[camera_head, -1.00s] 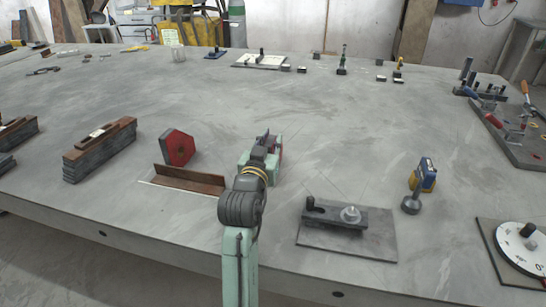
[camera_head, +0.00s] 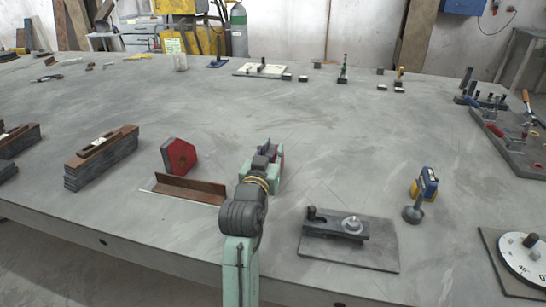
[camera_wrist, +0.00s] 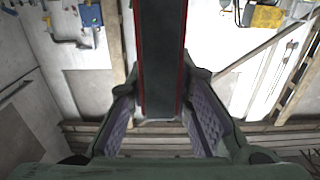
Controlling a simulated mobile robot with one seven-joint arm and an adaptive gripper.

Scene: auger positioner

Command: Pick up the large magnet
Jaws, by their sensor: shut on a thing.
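My gripper (camera_head: 262,160) reaches forward over the near middle of the table and is shut on a large magnet (camera_head: 278,158). In the wrist view the magnet (camera_wrist: 162,60) is a dark slab with thin red edges, between the two purple-padded fingers of my gripper (camera_wrist: 163,112). I cannot tell whether it clears the table. A similar red six-sided magnet with dark edges (camera_head: 180,156) stands on the table to the left.
A rusty angle iron (camera_head: 190,188) lies just left of my arm. Stacked bars (camera_head: 100,160) are farther left. A clamp on a plate (camera_head: 348,238) lies to the right, with a blue-yellow device (camera_head: 426,184) beyond it. The table (camera_head: 260,95) behind the gripper is clear.

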